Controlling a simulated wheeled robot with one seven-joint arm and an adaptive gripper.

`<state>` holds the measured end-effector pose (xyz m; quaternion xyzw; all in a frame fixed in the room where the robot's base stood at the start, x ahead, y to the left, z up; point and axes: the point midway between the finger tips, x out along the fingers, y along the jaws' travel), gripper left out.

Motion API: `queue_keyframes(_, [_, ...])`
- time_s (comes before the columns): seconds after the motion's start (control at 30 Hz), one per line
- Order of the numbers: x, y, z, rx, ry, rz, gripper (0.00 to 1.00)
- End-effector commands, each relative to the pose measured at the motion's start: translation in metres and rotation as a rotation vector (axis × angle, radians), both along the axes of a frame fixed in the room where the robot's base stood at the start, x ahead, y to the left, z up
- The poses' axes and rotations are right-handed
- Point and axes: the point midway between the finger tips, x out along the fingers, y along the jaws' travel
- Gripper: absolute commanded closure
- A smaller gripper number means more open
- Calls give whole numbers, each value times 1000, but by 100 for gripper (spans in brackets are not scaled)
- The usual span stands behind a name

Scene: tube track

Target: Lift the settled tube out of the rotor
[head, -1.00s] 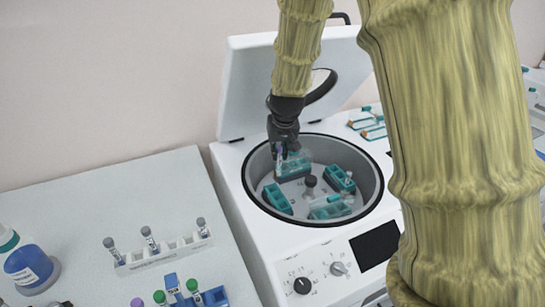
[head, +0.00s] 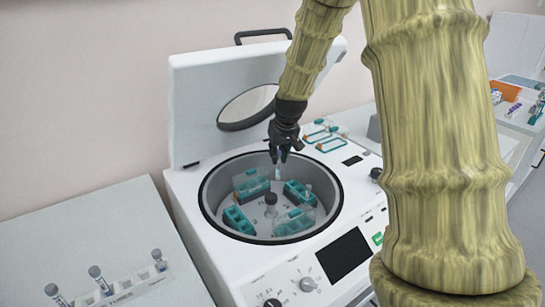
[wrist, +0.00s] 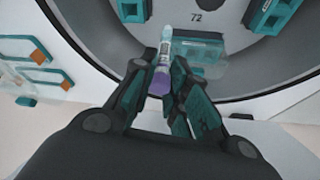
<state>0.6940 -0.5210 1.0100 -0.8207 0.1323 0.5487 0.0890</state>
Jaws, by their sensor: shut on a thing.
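My gripper (head: 279,156) is shut on a clear tube (head: 278,173) with a pale label. In the wrist view the gripper (wrist: 163,70) grips the tube near its purple cap (wrist: 160,80), and the tube body (wrist: 166,47) points away from the palm. In the head view the tube hangs roughly upright over the back of the open centrifuge bowl, apart from the teal buckets.
The raised lid (head: 205,105) stands behind the bowl. The bowl rim (head: 207,222) surrounds the rotor. A white rack (head: 125,290) with several grey-capped tubes is at lower left. Teal-edged holders (head: 330,145) lie on the centrifuge top to the right.

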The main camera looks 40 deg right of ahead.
Motion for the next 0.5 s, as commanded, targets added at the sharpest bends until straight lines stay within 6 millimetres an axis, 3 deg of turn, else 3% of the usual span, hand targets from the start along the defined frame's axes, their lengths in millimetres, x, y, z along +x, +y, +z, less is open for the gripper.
queue_keyframes(0.5, [0,0,9,0,-1,0,97])
